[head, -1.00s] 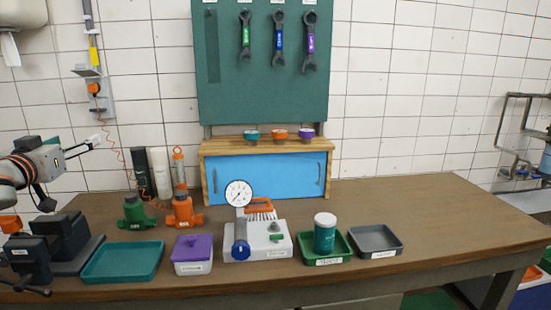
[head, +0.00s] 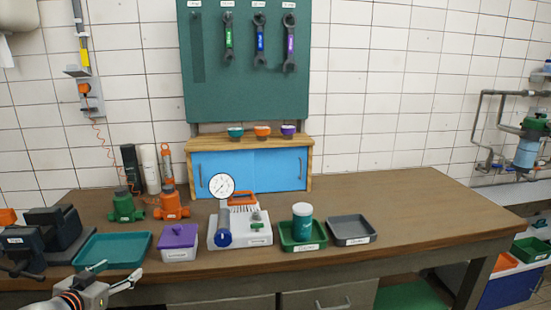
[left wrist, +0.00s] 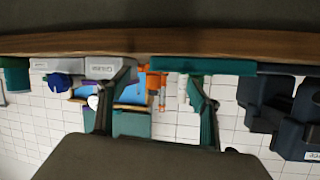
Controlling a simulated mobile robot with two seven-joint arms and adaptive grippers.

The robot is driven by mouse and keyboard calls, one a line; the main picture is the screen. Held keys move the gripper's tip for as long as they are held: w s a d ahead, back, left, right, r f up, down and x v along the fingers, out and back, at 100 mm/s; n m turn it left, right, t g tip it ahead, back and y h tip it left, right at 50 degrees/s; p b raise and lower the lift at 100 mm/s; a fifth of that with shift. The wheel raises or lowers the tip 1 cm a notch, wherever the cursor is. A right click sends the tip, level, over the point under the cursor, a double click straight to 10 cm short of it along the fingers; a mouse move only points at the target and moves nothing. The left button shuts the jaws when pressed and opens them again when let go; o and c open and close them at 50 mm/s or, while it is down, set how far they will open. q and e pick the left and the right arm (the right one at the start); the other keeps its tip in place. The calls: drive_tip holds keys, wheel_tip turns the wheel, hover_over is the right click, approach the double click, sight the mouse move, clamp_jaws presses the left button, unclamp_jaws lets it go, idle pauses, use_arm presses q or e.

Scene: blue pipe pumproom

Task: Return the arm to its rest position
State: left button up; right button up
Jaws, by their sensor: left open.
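My left gripper (head: 119,271) is open and empty at the lower left of the head view, in front of the table's front edge and just below the teal tray. In the left wrist view its two fingers (left wrist: 158,105) stand apart with nothing between them, and the picture is upside down. The wooden table edge (left wrist: 150,43) crosses the top of that view. Most of my left arm is out of the head view. My right gripper is not in view.
The teal tray (head: 84,254), purple-lidded box (head: 179,250), gauge unit (head: 252,236), green tray (head: 285,245) and grey tray (head: 351,222) line the table's front (head: 420,225). A dark vise (head: 50,235) stands at left. The table's right part is clear.

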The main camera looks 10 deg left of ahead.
use_arm(q)
drive_tip(key=s+d+f+m+g+h, duration=0.1)
drive_tip(key=s+d+f, duration=0.25)
drive_tip(key=f, duration=0.25)
drive_tip(key=s+d+f+h, duration=0.1)
drive_tip(key=s+d+f, duration=0.1)
drive_tip(key=d+f, duration=0.3)
drive_tip(key=s+d+f+m+h, duration=0.1)
drive_tip(key=s+d+f, duration=0.4)
drive_tip(key=d, duration=0.2)
drive_tip(key=s+d+f+m+g+h, duration=0.1)
drive_tip(key=s+d+f, duration=0.4)
drive_tip(key=d, duration=0.3)
drive_tip(key=s+d+f+m, duration=0.1)
drive_tip(key=s+d+f, duration=0.4)
drive_tip(key=d, duration=0.2)
drive_tip(key=shift+s+d+g+h, duration=0.15)
drive_tip(key=shift+s+g+h, duration=0.15)
drive_tip(key=shift+g+h, duration=0.1)
